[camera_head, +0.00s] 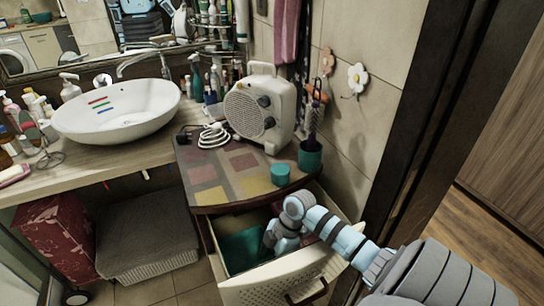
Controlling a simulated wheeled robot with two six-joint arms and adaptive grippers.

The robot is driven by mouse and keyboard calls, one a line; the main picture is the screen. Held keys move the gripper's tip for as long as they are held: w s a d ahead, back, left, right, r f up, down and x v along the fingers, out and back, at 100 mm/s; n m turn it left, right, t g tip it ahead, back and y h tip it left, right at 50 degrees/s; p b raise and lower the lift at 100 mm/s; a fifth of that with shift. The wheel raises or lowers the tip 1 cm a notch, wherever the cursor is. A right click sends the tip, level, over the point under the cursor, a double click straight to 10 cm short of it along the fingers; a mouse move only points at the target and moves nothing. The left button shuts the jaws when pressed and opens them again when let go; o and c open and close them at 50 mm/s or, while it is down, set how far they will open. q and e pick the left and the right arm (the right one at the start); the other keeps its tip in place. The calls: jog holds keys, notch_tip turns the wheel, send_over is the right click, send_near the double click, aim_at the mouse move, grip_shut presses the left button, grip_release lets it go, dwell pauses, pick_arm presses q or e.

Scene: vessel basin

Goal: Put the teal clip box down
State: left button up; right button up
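A small round teal box (280,173) stands upright on the corner cabinet top, near its front edge; it looks like the teal clip box. No gripper touches it. My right arm comes in from the right and bends down into the open drawer (280,281) below. My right gripper (284,240) is down inside the drawer, below and in front of the teal box. Its fingertips are hidden, so I cannot see whether it is open or holds something. My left gripper is not in view.
A larger teal item (243,250) lies in the drawer. A dark green cup (310,157) with a brush stands behind the teal box, and a cream heater (258,108) stands further back. The patterned cabinet top (215,178) is clear left of the box. A white basin (118,112) is at left.

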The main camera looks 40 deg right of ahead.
jog(key=p+v, duration=0.2)
jog(key=v, duration=1)
jog(key=shift+a, duration=0.1)
